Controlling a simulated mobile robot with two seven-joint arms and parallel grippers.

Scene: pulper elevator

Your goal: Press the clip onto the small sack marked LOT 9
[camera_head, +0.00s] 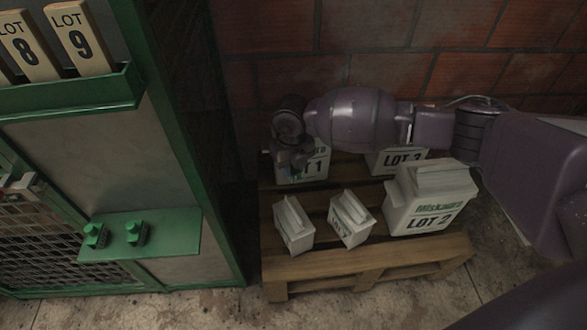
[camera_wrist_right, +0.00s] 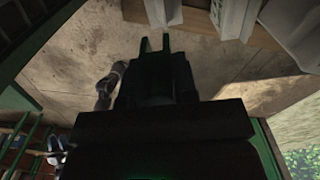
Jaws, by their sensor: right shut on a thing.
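Two small white sacks stand on the pallet's front left: the left one (camera_head: 293,225) and the right one (camera_head: 350,218). The right one bears a lettered label too small to read; I cannot tell which sack is LOT 9. My right gripper (camera_head: 299,160) is in front of the LOT 1 sack, behind the small sacks. In the right wrist view its fingers (camera_wrist_right: 155,43) point toward the floor and white sacks. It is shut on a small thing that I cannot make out. Two green clip-like pieces (camera_head: 95,235) (camera_head: 136,232) sit on the green shelf (camera_head: 165,236). My left gripper is out of view.
Large white sacks LOT 1 (camera_head: 318,163), LOT 2 (camera_head: 430,200) and LOT 3 (camera_head: 398,160) stand on the wooden pallet (camera_head: 365,266). A green-framed cabinet (camera_head: 185,130) is at left, with LOT 8 and LOT 9 tags (camera_head: 80,40) in its rack. A brick wall is behind.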

